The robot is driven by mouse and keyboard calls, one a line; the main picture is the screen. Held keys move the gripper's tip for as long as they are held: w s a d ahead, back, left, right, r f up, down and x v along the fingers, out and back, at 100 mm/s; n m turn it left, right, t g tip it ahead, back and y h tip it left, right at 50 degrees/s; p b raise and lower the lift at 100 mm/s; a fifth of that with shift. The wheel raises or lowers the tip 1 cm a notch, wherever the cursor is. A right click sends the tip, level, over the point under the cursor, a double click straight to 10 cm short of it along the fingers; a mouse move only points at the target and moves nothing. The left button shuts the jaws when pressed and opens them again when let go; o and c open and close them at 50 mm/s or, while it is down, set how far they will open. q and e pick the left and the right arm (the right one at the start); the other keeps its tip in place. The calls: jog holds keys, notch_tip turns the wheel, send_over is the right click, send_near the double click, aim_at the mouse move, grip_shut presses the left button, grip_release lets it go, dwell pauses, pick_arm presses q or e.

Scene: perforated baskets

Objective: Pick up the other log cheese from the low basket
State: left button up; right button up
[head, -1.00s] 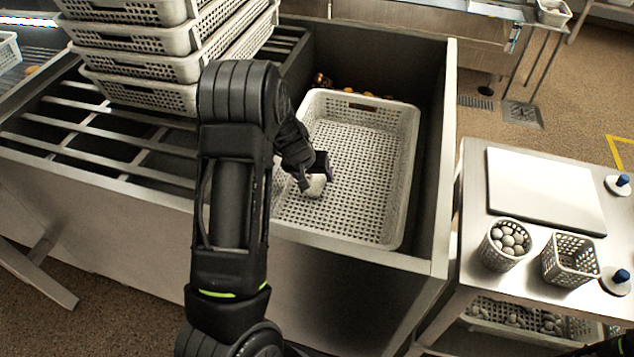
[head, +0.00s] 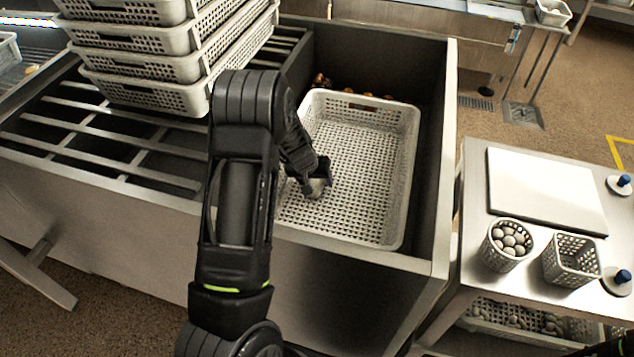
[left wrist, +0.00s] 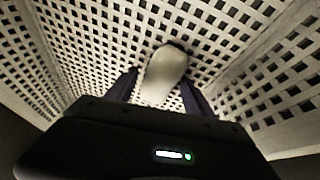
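The low basket (head: 408,165) is a pale perforated tray sunk in the dark well of the metal counter. One whitish log cheese (head: 318,188) lies in its left front part, mostly covered by my left gripper (head: 315,180). In the left wrist view the cheese (left wrist: 163,72) is a smooth pale rounded piece between the two dark fingers of the gripper (left wrist: 160,92), over the basket's holed floor (left wrist: 225,50). The fingers stand apart on either side of it; whether they touch it is hidden.
Stacked perforated baskets (head: 150,66) stand on the slatted rack (head: 95,135) at left. At right a side table (head: 478,210) holds a white board (head: 545,190), a basket of eggs (head: 508,243) and an empty square basket (head: 572,262). Most of the low basket's floor is bare.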

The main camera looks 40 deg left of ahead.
pick_arm(q)
grip_shut()
dwell(0.4)
notch_tip(320, 180, up, 10)
jog(key=shift+p, duration=0.95)
